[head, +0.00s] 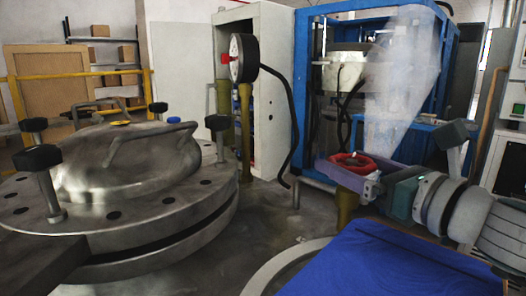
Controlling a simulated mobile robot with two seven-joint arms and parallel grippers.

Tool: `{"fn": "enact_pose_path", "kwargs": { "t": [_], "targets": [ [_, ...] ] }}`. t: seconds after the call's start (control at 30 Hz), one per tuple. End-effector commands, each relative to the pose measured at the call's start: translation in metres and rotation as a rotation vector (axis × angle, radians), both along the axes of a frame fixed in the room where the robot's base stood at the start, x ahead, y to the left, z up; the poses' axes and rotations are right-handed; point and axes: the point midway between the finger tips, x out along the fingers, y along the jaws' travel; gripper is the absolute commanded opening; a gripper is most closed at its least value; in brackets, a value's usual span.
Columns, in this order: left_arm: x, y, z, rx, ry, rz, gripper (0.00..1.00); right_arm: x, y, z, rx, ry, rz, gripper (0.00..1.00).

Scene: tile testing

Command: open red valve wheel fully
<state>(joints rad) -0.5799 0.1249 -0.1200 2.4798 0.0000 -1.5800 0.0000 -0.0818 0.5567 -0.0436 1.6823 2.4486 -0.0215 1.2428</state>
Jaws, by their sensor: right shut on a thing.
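The red valve wheel (354,160) is at the right of the middle in the head view, on top of an olive-brown upright pipe. My right gripper (355,172) reaches in from the right and is shut on the wheel. Its purple-grey fingers lie along the wheel's near and far sides and hide part of the rim. A second, smaller red part (226,59) shows beside a round gauge (243,58) higher up. My left gripper is not in view.
A large round metal vessel lid (130,165) with black-knobbed bolts fills the left. A blue frame (303,75) stands behind the wheel, with pale vapour in front of it. A blue cloth-like surface (390,265) lies below my right arm. A black hose (291,120) hangs from the gauge.

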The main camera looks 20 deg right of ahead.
Motion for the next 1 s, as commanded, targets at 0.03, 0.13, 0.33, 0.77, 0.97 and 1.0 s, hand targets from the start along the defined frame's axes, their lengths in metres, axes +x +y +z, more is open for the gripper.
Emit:
{"fn": "enact_pose_path", "kwargs": {
  "t": [0.03,0.13,0.33,0.77,0.97,1.0],
  "targets": [
    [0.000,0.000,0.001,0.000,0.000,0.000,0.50,0.000,-0.002,0.000,-0.005,0.002,0.040,0.35],
    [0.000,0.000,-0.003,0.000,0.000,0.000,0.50,0.001,-0.002,-0.002,-0.004,0.001,0.126,0.35],
    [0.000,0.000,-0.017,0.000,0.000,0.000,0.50,0.001,-0.002,-0.004,-0.002,0.000,0.284,0.35],
    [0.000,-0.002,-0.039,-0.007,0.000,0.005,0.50,0.000,0.000,-0.002,0.002,-0.002,0.484,0.35],
    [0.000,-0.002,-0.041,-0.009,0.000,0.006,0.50,0.000,0.001,0.000,0.003,-0.002,0.508,0.35],
    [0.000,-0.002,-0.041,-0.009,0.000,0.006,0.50,0.000,0.001,0.000,0.003,-0.002,0.510,0.35]
  ]
}}
